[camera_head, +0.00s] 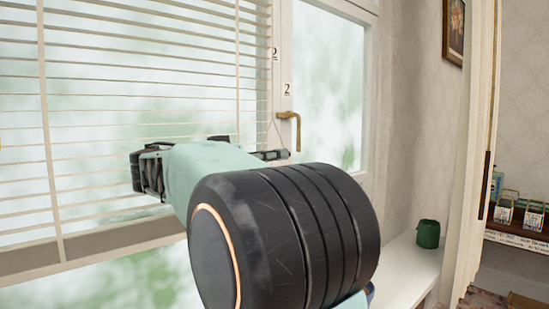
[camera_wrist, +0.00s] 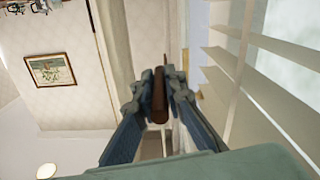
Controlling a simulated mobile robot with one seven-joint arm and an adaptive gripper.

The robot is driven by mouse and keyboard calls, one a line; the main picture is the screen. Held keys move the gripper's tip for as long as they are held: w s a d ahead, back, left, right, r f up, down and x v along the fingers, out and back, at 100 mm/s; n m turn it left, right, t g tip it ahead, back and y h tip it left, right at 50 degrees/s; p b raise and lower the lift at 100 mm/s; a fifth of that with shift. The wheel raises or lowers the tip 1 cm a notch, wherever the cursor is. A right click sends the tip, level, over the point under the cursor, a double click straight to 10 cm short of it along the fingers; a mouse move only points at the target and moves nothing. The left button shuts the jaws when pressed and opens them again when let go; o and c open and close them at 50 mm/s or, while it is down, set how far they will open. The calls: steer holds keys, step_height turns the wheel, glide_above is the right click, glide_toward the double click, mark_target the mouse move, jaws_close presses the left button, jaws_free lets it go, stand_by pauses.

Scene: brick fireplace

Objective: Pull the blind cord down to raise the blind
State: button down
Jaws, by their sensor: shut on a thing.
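The blind (camera_head: 140,95) hangs over the left window with pale slats spread apart; its bottom rail (camera_head: 100,238) sits low and slightly tilted in the picture. It also shows at the right of the wrist view (camera_wrist: 265,85). My gripper (camera_wrist: 158,82) is shut on a brown, rod-like cord pull (camera_wrist: 160,104), which lies between the two fingers. In the head view my gripper (camera_head: 272,155) is at the blind's right edge, small and partly hidden by my arm. A thin line, likely the cord, shows faintly just above it; its upper run is hard to make out.
A brass window handle (camera_head: 289,117) is close above and right of my gripper, on the white window frame (camera_head: 284,65). A green cup (camera_head: 428,234) stands on the white sill (camera_head: 408,265) at right. A framed picture (camera_head: 453,30) hangs on the right wall.

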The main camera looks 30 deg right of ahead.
step_height(320, 180, down, 2)
steer(key=shift+f+b, duration=0.2)
steer(key=shift+b, duration=0.35)
steer(key=c, duration=2)
jaws_free()
steer(key=shift+r, duration=0.15)
steer(key=a, duration=0.4)
steer(key=s+a, duration=0.1)
steer(key=a, duration=0.7)
steer(key=shift+s, duration=0.3)
